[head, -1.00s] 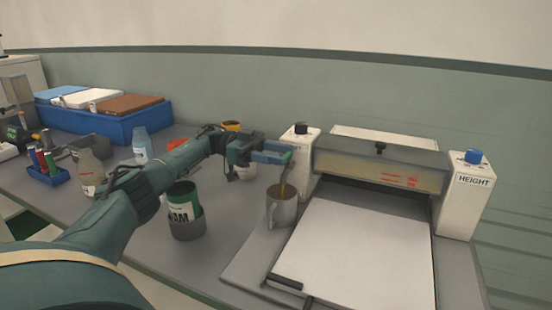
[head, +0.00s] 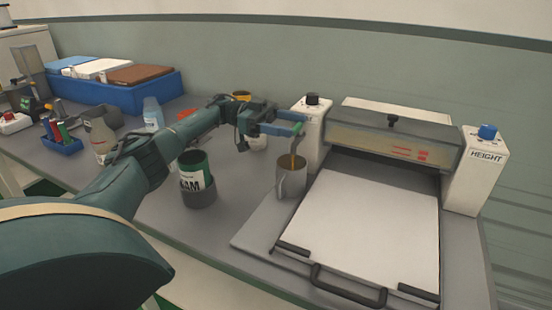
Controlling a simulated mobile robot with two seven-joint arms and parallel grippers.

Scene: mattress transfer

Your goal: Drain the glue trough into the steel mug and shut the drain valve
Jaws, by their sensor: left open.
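The steel mug (head: 291,182) stands upright on the grey plate at the left of the glue machine. A thin amber stream (head: 293,162) runs down into it from the drain at the machine's left end. The glue trough (head: 393,146) is the long box across the machine, with red marks on its front. My left gripper (head: 292,124) is open at the drain, just above the mug. Its fingers cover the valve, so I cannot see the valve's position or whether they touch it. The mug's inside level is hidden. My right gripper is out of view.
A white board (head: 365,225) lies in front of the trough, with a black handle (head: 345,290) at its near edge. A green can (head: 195,175) in a grey holder stands left of the mug. Bottles and a blue bin (head: 125,120) stand further left.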

